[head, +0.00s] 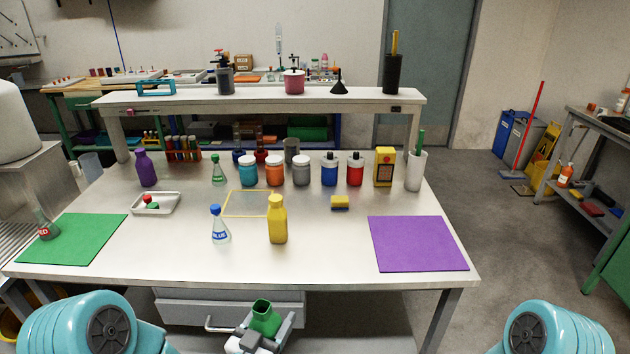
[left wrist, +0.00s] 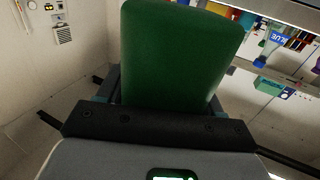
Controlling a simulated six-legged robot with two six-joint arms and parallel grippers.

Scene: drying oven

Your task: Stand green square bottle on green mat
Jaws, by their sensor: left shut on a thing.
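The green square bottle (head: 264,318) is in my left gripper (head: 262,332), low in front of the table's front edge in the head view. The gripper is shut on it. In the left wrist view the green bottle (left wrist: 182,55) fills the upper middle, between the fingers. The green mat (head: 85,243) lies flat at the left front of the table. A flask with a red label (head: 47,228) stands on the mat's left part. The rest of the mat is bare. My right gripper is not in view.
A blue-capped flask (head: 220,225) and a yellow bottle (head: 277,220) stand mid-table. A white tray (head: 172,206) with small items lies behind the mat. A purple mat (head: 418,251) lies at right. Several jars line the back. The front middle is clear.

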